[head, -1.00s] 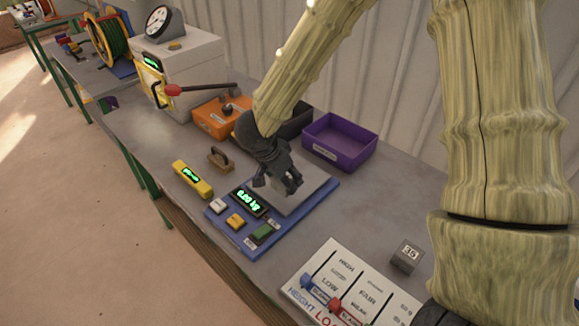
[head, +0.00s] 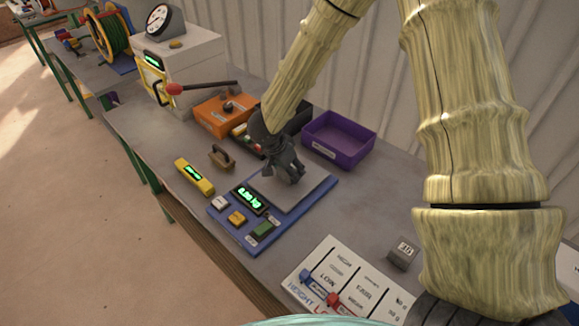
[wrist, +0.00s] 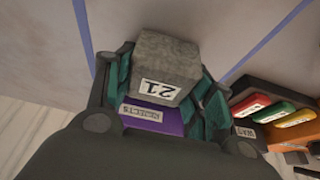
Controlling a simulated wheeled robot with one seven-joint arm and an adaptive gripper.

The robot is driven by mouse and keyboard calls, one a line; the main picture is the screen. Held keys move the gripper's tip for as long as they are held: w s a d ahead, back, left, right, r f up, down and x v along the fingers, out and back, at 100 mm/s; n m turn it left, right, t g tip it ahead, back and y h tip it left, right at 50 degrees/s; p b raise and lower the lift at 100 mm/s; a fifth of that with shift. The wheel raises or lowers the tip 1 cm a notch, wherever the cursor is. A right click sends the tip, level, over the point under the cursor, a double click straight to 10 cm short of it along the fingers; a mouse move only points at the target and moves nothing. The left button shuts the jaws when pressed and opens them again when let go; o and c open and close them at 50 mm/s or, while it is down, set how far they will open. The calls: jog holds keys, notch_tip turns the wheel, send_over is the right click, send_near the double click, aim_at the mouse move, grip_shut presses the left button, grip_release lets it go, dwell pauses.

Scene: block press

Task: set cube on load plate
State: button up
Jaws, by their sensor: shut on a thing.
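My gripper (head: 292,177) is over the grey load plate (head: 314,181) of the blue scale in the head view. In the wrist view my gripper (wrist: 163,88) is shut on a grey cube (wrist: 168,60) with a white number label that looks like 21. The cube sits between the teal finger pads. The load plate (wrist: 165,18) shows behind it between blue strips. In the head view my gripper hides the cube. I cannot tell whether the cube touches the plate. The scale's green display (head: 249,197) is lit.
A purple bin (head: 340,155), an orange box (head: 222,116) and a dark bin (head: 300,117) stand behind the scale. A brown-handled object (head: 221,156) and a yellow meter (head: 194,177) are to its left. Another labelled grey cube (head: 403,253) lies near the slider panel (head: 340,262).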

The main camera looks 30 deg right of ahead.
dwell(0.3)
jog(key=o, duration=1.3)
jog(key=shift+f, duration=0.1)
jog(key=b+v, duration=0.1)
jog(key=v, duration=1.1)
